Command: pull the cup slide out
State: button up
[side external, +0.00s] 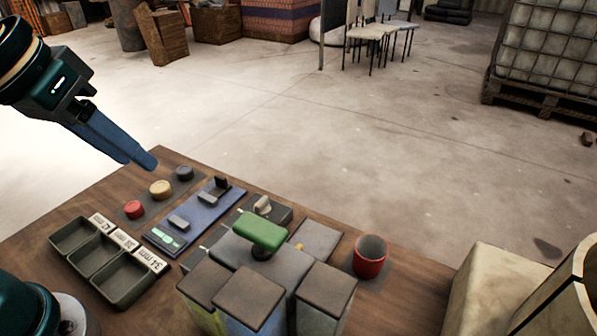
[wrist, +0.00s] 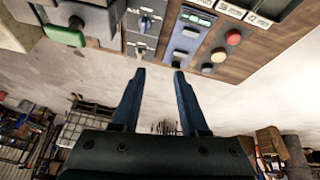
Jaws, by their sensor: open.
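A red cup (side external: 370,262) stands upright on the right part of the table in the side view. A dark flat plate (side external: 350,266) shows around its base; I cannot tell if this is the cup slide. The cup is not seen in the wrist view. My gripper (side external: 150,160) is raised at the left, beyond the button panel and well away from the cup. In the wrist view my gripper (wrist: 158,73) has its blue fingers apart, with nothing between them.
A grey block machine with a green handle (side external: 262,231) stands just left of the cup. Red, yellow and black buttons (side external: 160,189), a blue slider panel (side external: 200,212), a knob panel (side external: 263,205) and labelled bins (side external: 124,283) fill the table's left.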

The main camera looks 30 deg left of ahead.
jog(key=w+d+f+g, duration=0.1)
jog(key=w+d+g, duration=0.2)
jog(key=w+d, duration=0.6)
jog(key=d+f, duration=0.2)
jog(key=f, duration=0.2)
jog(key=w+d+f+m+g, duration=0.1)
jog(key=d+f, duration=0.1)
jog(key=f, duration=0.2)
jog(key=w+d+f+g, duration=0.1)
jog(key=d+f, duration=0.1)
jog(key=f, duration=0.2)
jog(key=shift+w+d+m, duration=0.1)
jog(key=shift+d+m, duration=0.3)
jog(key=shift+f, duration=2.45)
grip_shut()
